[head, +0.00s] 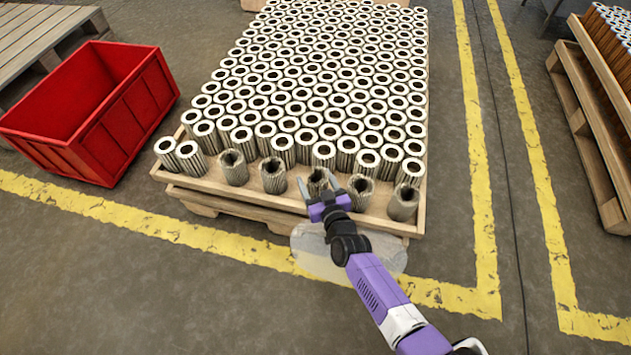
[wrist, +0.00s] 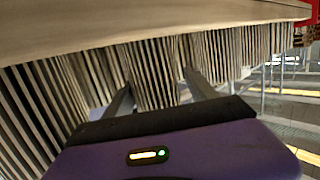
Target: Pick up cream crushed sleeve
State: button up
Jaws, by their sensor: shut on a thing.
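The cream crushed sleeve (head: 318,177) stands in the front row of the tray, its rim dented and its wall ribbed. My gripper (head: 319,185) reaches in from the tray's front edge, one finger on each side of this sleeve, and is shut on it. In the wrist view the ribbed sleeve (wrist: 152,75) shows between the two fingers (wrist: 160,98). Its lower part is partly hidden by my gripper in the head view. I cannot tell whether it is clear of the tray floor.
Other crushed sleeves (head: 233,168) stand close by in the same front row. Rows of round-rimmed sleeves (head: 325,152) fill the wooden tray (head: 265,203) behind. An empty red crate (head: 112,140) is on the floor at left. A second loaded pallet (head: 590,130) stands at right.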

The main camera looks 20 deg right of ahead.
notch_tip(320, 180, up, 20)
jog(key=p, duration=1.7)
jog(key=shift+p, duration=0.35)
